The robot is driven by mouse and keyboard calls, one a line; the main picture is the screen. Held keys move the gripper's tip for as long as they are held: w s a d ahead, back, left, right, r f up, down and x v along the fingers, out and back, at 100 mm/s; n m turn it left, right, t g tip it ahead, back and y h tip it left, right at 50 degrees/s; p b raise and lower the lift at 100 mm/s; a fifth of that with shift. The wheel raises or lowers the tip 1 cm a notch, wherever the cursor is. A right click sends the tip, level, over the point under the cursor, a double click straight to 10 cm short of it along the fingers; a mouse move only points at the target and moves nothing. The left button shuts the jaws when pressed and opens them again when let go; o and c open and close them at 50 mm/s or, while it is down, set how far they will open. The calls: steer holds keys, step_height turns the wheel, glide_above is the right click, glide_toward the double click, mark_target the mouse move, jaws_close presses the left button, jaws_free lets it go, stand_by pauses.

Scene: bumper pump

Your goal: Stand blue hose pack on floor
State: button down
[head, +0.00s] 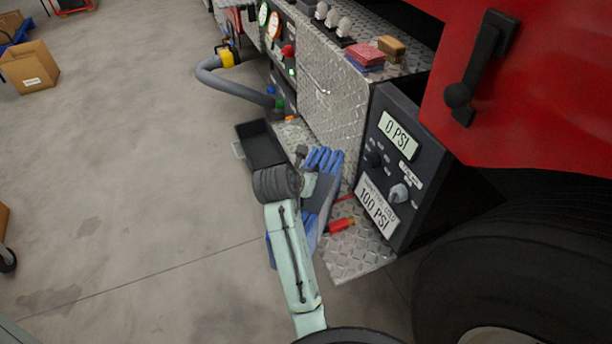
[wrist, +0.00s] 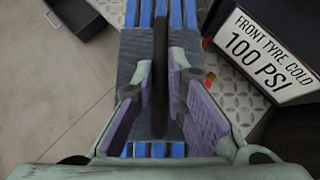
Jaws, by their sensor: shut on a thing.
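The blue hose pack (head: 322,160) has blue hose lengths with a dark grey sleeve around its middle. It is beside the truck's step, partly hidden behind my arm in the head view. In the wrist view the pack (wrist: 133,65) fills the upper middle, with blue hose showing above and below the sleeve. My gripper (wrist: 162,68) is shut on the pack's dark strap or handle, which runs between the purple finger pads. In the head view my gripper (head: 309,186) is at the pack's sleeve. Whether the pack touches the step or floor is hidden.
A diamond-plate step (head: 358,252) with a red object (head: 341,225) lies right of the pack. The pressure panel (head: 398,160) and tyre (head: 520,260) are farther right. The grey floor (head: 140,190) at left is clear.

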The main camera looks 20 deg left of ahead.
steer(key=shift+w+r, duration=0.1)
steer(key=shift+r, duration=0.15)
steer(key=c, duration=2.1)
jaws_free()
steer(key=shift+f, duration=0.25)
steer(key=o, duration=0.5)
steer(key=shift+r, duration=0.1)
steer(key=v, duration=1.2)
